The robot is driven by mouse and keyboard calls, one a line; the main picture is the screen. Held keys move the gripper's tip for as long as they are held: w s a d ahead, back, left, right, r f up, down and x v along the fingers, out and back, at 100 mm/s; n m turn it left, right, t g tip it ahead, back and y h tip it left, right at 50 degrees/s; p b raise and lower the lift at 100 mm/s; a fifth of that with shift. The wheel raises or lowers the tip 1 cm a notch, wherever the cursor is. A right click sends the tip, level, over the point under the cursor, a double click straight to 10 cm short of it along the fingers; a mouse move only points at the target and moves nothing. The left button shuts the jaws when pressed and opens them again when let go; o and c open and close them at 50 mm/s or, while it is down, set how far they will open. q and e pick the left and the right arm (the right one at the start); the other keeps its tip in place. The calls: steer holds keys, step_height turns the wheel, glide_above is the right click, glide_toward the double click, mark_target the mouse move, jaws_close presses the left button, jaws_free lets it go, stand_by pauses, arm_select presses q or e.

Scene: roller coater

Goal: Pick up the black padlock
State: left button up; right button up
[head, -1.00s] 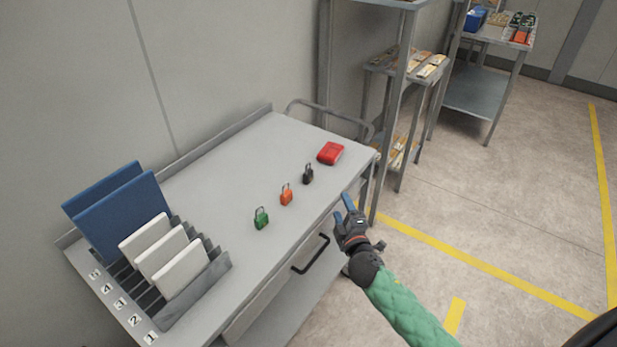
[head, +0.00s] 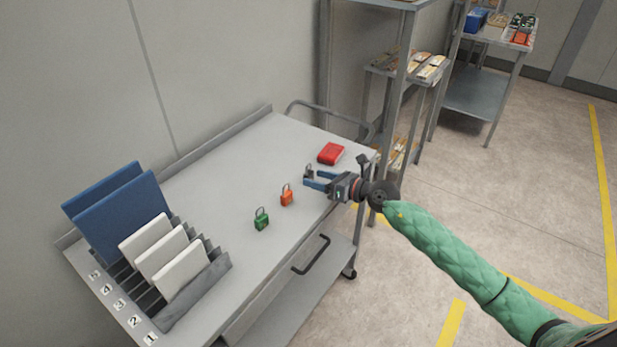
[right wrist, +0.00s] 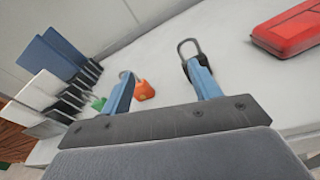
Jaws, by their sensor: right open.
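The black padlock (head: 308,171) stands on the grey cart top, in front of the red case. In the head view my right gripper (head: 312,179) has come over the cart's edge from the right. Its blue fingers are spread, empty and close to the padlock, partly covering it. In the right wrist view the padlock's dark shackle (right wrist: 180,46) rises behind the right-hand finger, which hides most of the body. The padlock is not centred between the fingers (right wrist: 162,72). I cannot tell whether a finger touches it. My left gripper is not in view.
An orange padlock (head: 286,196) and a green padlock (head: 262,219) stand left of the black one. The red case (head: 331,153) lies behind it. A rack with blue and white panels (head: 195,291) fills the cart's left end. Shelving (head: 398,100) stands at the right.

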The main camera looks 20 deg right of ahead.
mark_target(311, 177)
steer(key=d+n, duration=0.1)
steer(key=w+d+f+n+g+h, duration=0.1)
steer(key=w+d+n+g+h, duration=0.1)
steer(key=shift+d+f, duration=0.3)
steer(key=shift+f, duration=0.1)
steer(key=shift+w+d+f, duration=0.1)
steer(key=shift+w+d, duration=0.05)
steer(key=shift+w, duration=0.2)
steer(key=shift+p+x, duration=0.5)
steer(key=shift+x, duration=0.35)
steer(key=shift+w+a+f, duration=0.25)
steer(key=shift+a, duration=0.05)
steer(key=p+x, duration=0.3)
steer(key=x, duration=0.1)
steer(key=shift+a, duration=0.2)
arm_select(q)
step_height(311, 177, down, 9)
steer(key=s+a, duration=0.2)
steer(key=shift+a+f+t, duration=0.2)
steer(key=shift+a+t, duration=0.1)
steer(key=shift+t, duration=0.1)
arm_select(e)
steer(key=shift+w+a+f, duration=0.1)
steer(key=shift+w+f, duration=0.05)
steer(key=shift+f, duration=0.1)
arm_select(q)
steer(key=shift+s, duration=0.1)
